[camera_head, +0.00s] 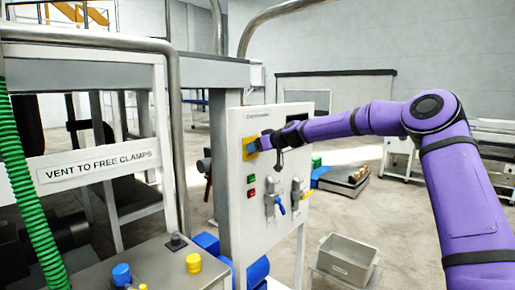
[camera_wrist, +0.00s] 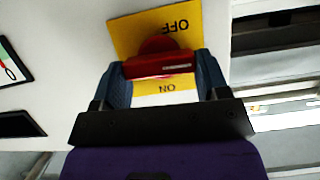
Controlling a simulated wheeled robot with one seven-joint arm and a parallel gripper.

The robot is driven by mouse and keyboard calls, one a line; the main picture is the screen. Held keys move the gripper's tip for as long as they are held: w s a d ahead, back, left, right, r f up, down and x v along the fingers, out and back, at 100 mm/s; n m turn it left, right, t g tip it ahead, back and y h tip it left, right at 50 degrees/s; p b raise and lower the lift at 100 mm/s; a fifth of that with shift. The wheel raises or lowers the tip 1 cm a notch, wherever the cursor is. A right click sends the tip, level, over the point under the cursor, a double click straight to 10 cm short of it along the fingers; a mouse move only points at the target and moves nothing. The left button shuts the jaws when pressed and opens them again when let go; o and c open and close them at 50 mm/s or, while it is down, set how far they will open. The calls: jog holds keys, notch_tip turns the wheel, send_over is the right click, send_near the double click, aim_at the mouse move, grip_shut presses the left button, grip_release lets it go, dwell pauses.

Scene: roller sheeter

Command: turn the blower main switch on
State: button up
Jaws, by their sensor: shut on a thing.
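The blower main switch is a red rotary handle (camera_wrist: 160,66) on a yellow plate (camera_wrist: 124,36) marked OFF and ON. In the wrist view the lettering is upside down, with OFF above the handle and ON below it. The handle's bar lies crosswise between the two words. My gripper (camera_wrist: 163,72) is shut on the red handle, one blue-grey finger at each end of the bar. In the head view the yellow plate (camera_head: 248,149) is at the upper left of the white control panel (camera_head: 252,222). My gripper (camera_head: 262,143) reaches it from the right and hides the handle.
Below the switch the panel carries a green button (camera_head: 251,179), a red button (camera_head: 251,193) and two levers with blue (camera_head: 281,208) and yellow (camera_head: 305,195) handles. A grey bin (camera_head: 347,258) stands on the floor at right. A green hose (camera_head: 25,195) hangs at far left.

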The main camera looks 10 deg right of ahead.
jog(key=m+y, duration=0.2)
jog(key=m, duration=0.1)
jog(key=m+g+y, duration=0.1)
jog(key=m, duration=0.2)
jog(key=d+f+m+y, duration=0.1)
jog(key=m+y, duration=0.1)
jog(key=m, duration=0.1)
jog(key=shift+w+m+g+y, duration=0.3)
jog(key=shift+m+g, duration=0.1)
jog(key=shift+f+m+t+y, duration=0.1)
jog(key=shift+m+t+y, duration=0.4)
jog(key=shift+m, duration=1.2)
jog(key=o, duration=0.9)
jog(key=shift+o, duration=0.2)
jog(key=v, duration=1)
jog(key=shift+d, duration=0.45)
